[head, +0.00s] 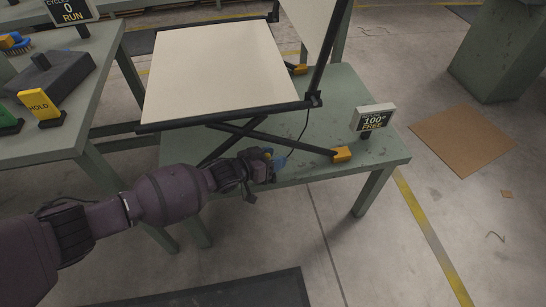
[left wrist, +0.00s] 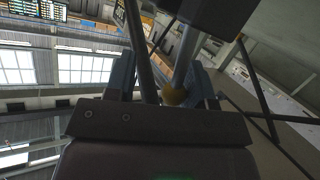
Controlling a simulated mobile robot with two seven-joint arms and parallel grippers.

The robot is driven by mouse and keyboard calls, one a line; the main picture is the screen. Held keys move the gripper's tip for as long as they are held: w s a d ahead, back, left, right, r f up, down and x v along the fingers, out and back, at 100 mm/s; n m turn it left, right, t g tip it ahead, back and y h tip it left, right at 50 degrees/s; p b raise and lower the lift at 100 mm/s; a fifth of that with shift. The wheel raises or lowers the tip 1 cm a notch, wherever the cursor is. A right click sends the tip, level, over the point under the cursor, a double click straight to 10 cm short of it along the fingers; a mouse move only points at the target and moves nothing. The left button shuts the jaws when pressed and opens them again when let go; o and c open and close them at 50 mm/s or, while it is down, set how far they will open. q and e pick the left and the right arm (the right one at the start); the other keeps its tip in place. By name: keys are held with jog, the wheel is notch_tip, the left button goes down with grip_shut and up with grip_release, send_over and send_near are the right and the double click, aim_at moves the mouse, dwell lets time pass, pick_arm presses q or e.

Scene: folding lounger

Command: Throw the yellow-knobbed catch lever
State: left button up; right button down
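The yellow knob (left wrist: 174,96) of the catch lever shows in the left wrist view. It lies between my left gripper's two blue-grey fingers, closer to the right-hand finger. My left gripper (left wrist: 163,84) has its fingers spread apart, with a gap on the knob's left side. In the head view my left gripper (head: 272,164) is at the front edge of the green table, just below the lounger's crossed legs. The knob and lever are hidden there by the gripper. The lounger (head: 218,75) has a cream seat panel on a dark frame. My right gripper is not in view.
The green table (head: 370,150) carries orange foot blocks (head: 342,154) and a small sign reading 100° FREE (head: 374,118). A side bench (head: 75,125) at left holds a yellow HOLD sign (head: 40,104) and a dark block. Floor in front is mostly clear.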

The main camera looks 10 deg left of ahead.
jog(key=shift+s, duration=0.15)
pick_arm(q)
jog(key=shift+s+a+r, duration=0.1)
jog(key=shift+a, duration=0.05)
jog(key=p+v, duration=0.3)
jog(key=v, duration=0.7)
jog(key=shift+a, duration=0.15)
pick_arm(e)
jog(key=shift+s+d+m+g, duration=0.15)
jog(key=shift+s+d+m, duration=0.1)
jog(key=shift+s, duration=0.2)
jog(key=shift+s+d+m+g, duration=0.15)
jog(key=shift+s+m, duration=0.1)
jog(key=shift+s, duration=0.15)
pick_arm(q)
jog(key=shift+s, duration=0.1)
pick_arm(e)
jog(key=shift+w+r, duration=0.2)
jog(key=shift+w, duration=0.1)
